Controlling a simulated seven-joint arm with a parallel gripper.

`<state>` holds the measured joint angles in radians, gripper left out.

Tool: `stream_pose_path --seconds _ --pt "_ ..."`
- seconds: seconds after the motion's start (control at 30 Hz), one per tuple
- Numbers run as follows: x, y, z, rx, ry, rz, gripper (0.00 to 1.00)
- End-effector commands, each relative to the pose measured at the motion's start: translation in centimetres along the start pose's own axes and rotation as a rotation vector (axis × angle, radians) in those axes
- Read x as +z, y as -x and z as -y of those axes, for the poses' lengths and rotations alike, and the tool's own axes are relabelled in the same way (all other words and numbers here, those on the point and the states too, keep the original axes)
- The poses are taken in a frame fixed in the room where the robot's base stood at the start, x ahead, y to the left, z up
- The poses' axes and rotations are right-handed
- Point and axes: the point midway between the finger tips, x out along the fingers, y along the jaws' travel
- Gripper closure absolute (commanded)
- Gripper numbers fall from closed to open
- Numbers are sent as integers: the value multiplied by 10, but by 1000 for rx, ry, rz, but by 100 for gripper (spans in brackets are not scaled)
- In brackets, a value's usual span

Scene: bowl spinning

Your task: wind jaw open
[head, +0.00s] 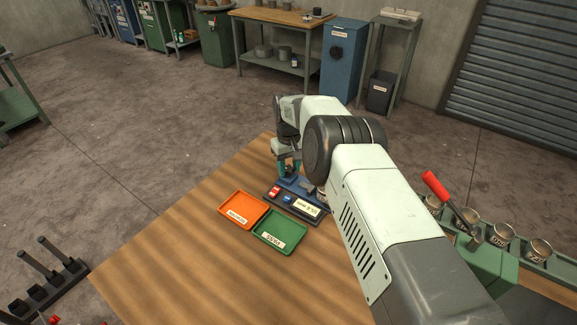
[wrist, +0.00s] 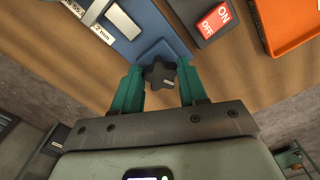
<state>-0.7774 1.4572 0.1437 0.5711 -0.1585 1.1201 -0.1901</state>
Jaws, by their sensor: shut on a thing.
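A dark star-shaped knob (wrist: 160,73) sits at the end of a blue jaw fixture (wrist: 150,22) in the wrist view. My gripper (wrist: 158,82) has teal fingers on both sides of the knob and is shut on it. A pale metal piece (wrist: 97,11) and a white label with a mm reading lie along the blue body. In the head view my gripper (head: 288,167) points down at the far end of the fixture (head: 297,186). The knob is hidden there, and my arm covers part of the fixture's right side. The jaw gap cannot be made out.
A red ON/OFF switch (wrist: 214,22) is near the fixture. An orange tray (head: 243,209) and a green tray (head: 280,232) lie in front of it on the wooden table (head: 165,250). Metal cups and a red-handled lever (head: 437,187) stand at the right. The table's left part is clear.

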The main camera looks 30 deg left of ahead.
Motion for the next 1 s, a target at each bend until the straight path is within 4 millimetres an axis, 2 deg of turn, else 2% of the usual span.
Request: stream_pose_path --seconds 1.0 --pt "-3 0 -4 1 933 -3 88"
